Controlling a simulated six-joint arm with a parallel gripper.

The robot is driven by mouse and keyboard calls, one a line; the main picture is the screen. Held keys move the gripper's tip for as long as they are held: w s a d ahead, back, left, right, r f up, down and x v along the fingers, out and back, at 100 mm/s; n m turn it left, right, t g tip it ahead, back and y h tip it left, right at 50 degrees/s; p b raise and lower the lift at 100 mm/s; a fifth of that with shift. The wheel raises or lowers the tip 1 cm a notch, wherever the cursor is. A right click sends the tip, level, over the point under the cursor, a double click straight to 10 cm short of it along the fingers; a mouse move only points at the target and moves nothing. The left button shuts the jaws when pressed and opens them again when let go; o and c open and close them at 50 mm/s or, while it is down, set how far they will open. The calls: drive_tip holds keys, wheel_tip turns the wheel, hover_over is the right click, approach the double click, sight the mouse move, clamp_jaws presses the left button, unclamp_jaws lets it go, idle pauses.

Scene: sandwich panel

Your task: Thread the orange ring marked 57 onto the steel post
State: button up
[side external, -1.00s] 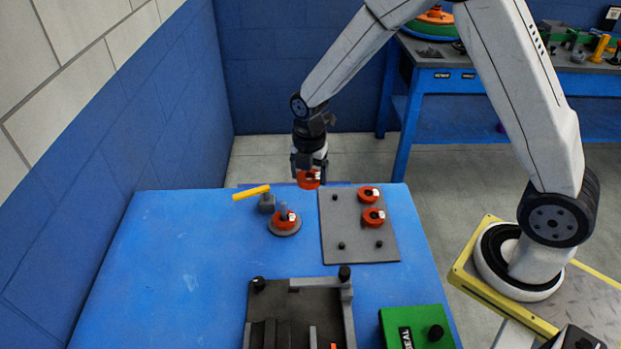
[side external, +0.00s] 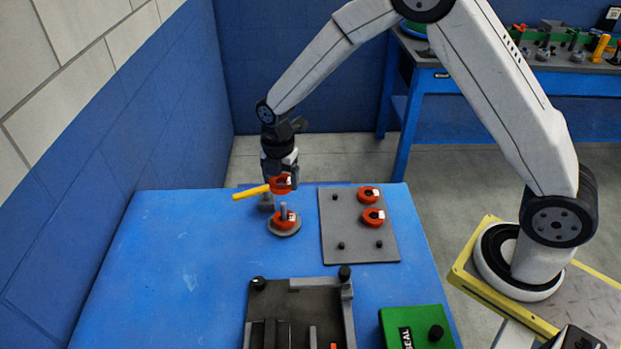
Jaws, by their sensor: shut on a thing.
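My gripper (side external: 281,182) points down and is shut on an orange ring (side external: 279,186). The held ring is above the steel post (side external: 284,209), near its top, and looks apart from it. I cannot tell how well it lines up with the post, and I cannot read its number. The post stands upright on a round grey base (side external: 285,231). Another orange ring with a white label (side external: 288,220) sits low around the post.
A grey plate (side external: 343,220) right of the post holds two orange rings, one at the back (side external: 368,194) and one nearer (side external: 373,217), plus bare pegs. A yellow-handled clamp (side external: 251,192) stands behind the post. A dark fixture (side external: 300,300) and green box (side external: 416,328) are in front.

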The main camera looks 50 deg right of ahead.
sight(283, 204)
drive_tip(key=shift+f, duration=2)
drive_tip(key=shift+f, duration=3.05)
idle(1.8)
drive_tip(key=o, duration=1.1)
drive_tip(key=shift+c, duration=0.2)
drive_tip(key=shift+r, duration=0.1)
